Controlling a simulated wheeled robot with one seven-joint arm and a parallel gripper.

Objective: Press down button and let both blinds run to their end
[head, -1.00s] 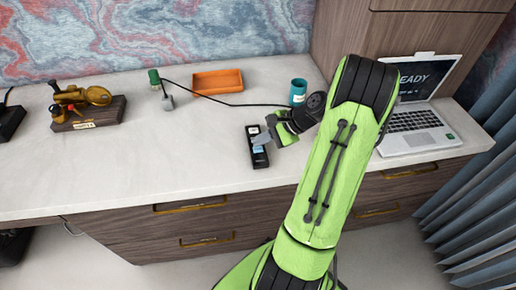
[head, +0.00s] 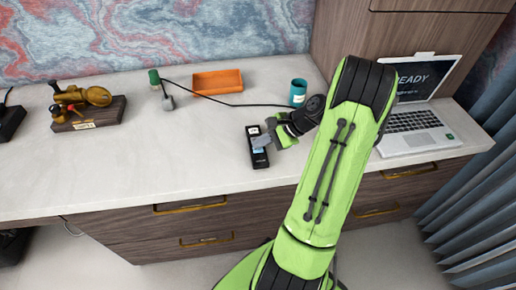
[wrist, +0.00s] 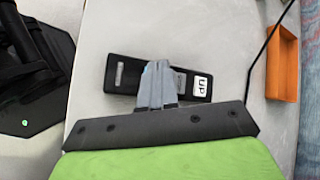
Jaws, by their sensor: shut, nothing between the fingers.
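A slim black control box (head: 259,158) lies on the pale desk top, near its front middle. In the wrist view the same box (wrist: 122,75) shows a white button marked UP (wrist: 202,86) at its right end. My gripper (head: 260,142) is shut and empty, with its grey fingertips over the middle of the box. In the wrist view the fingertips (wrist: 157,70) hide that middle part, so no down button shows. I cannot tell whether they touch it. Grey-blue blinds (head: 480,170) hang in folds at the right edge; only one set is clearly seen.
An open laptop (head: 415,125) reading READY stands right of my arm. A teal mug (head: 299,92), an orange tray (head: 218,82) and a black cable (head: 225,103) lie behind the box. A brass model on a wooden base (head: 88,112) stands left. The desk left of the box is clear.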

